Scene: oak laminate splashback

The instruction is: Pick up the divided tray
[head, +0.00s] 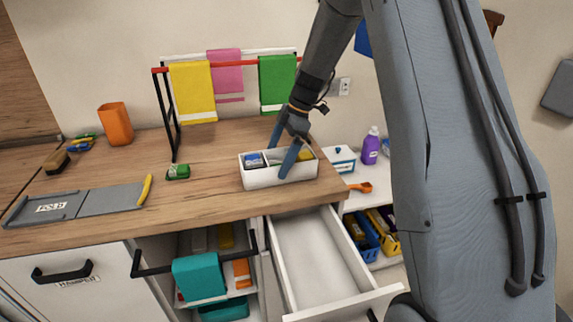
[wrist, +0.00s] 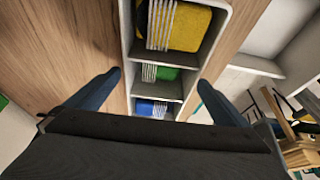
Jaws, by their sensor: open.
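The divided tray (head: 262,181) is a white box with several compartments, standing upright on the wooden counter near its right front corner. It holds blue, green and yellow items; in the wrist view the tray (wrist: 222,45) shows them with white stripes or bristles. My gripper (head: 280,157) is open and comes down over the tray from above. One finger is at the far side and the other overlaps the near wall. In the wrist view my gripper (wrist: 160,80) has one finger on each side of the tray. Contact with the walls cannot be told.
A towel rack (head: 167,118) with yellow, pink and green cloths stands behind. An open, empty drawer (head: 318,255) juts out below the tray. A shelf with a purple bottle (head: 371,147) is at right.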

